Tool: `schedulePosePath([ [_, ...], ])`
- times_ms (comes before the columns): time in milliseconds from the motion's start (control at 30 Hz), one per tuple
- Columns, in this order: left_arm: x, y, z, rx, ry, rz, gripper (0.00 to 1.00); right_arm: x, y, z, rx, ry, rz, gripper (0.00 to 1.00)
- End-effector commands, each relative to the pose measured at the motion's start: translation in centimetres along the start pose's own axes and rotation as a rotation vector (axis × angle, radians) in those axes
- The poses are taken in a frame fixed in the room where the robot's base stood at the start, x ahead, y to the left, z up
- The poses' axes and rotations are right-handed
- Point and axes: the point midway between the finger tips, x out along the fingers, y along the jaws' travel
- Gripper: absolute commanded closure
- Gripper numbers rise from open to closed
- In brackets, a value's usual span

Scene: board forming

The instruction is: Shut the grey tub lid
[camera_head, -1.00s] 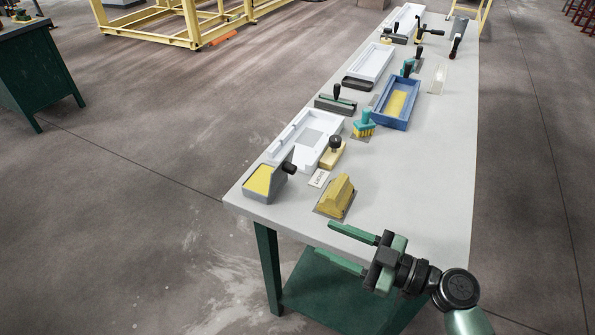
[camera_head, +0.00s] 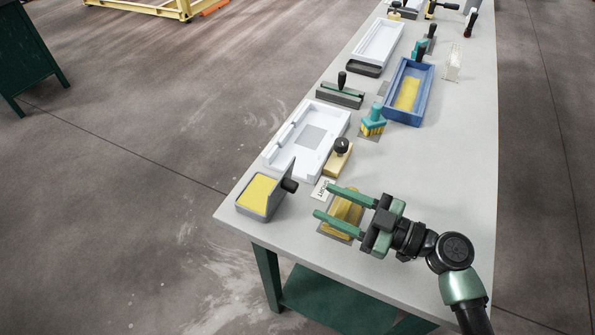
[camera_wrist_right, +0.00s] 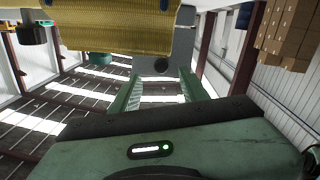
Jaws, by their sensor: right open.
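The grey tub (camera_head: 247,211) sits at the near left corner of the table, with yellow material inside. Its grey lid (camera_head: 280,197) stands up on the tub's right side, open, with a black knob (camera_head: 290,185) pointing right. My right gripper (camera_head: 323,201) is open and empty, to the right of the knob and apart from it, over a yellow ridged block (camera_head: 347,207). My left gripper is out of view.
Behind the tub is a white tray (camera_head: 335,127). A wooden block with a black knob (camera_head: 341,147), a small label card (camera_head: 322,189), a teal brush (camera_head: 374,115) and a blue tray (camera_head: 427,100) lie nearby. The table's right side (camera_head: 450,170) is clear.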

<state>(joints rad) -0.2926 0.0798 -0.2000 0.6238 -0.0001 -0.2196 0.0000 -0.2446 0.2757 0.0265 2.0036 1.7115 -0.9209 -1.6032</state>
Motion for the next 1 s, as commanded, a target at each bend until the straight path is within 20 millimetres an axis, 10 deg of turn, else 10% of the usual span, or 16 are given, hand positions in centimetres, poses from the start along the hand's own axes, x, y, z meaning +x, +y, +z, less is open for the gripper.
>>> schedulePosePath([
  [600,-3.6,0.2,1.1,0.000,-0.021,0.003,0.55,7.2,0.1,-0.2,0.001,0.000,0.001,0.55],
  [967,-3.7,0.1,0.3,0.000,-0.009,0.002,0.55,7.8,0.0,0.0,0.000,-0.001,0.000,0.55],
  [1000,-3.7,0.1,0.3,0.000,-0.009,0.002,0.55,7.8,0.0,0.0,0.000,-0.001,0.000,0.66],
])
